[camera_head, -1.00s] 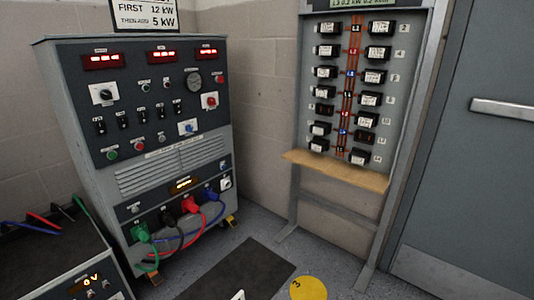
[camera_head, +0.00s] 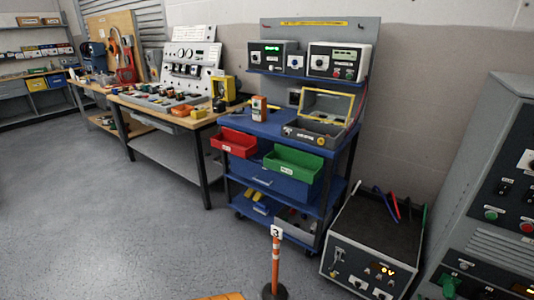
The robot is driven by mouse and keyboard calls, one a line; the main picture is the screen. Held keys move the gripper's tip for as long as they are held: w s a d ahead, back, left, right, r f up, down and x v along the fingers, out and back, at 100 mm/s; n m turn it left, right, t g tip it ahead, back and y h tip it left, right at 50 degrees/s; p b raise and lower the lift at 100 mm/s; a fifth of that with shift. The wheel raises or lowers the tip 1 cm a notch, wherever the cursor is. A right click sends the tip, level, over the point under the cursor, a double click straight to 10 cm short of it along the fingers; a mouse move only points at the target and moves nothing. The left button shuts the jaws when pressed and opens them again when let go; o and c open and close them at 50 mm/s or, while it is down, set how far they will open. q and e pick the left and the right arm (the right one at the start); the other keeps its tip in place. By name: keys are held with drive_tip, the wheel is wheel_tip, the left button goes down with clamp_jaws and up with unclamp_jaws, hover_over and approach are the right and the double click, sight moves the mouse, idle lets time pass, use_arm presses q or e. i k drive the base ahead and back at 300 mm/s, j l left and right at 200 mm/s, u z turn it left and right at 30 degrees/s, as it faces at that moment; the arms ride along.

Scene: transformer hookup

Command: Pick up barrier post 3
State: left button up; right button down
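Barrier post 3 (camera_head: 275,262) stands upright on the floor at the bottom centre of the head view. It is a thin orange post with a pale band, a dark round base and a white plate marked 3 on top. Its base is partly cut off by the lower picture edge. Neither of my grippers shows in the view.
A blue cart (camera_head: 271,178) with red and green bins stands behind the post. A grey power unit (camera_head: 366,247) with cables is to its right, and a large grey cabinet (camera_head: 498,160) stands at the right edge. Open floor (camera_head: 100,215) lies to the left.

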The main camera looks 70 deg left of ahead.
sight(274, 291)
drive_tip(key=u, duration=2.05)
drive_tip(key=i+z, duration=0.1)
drive_tip(key=i, duration=0.15)
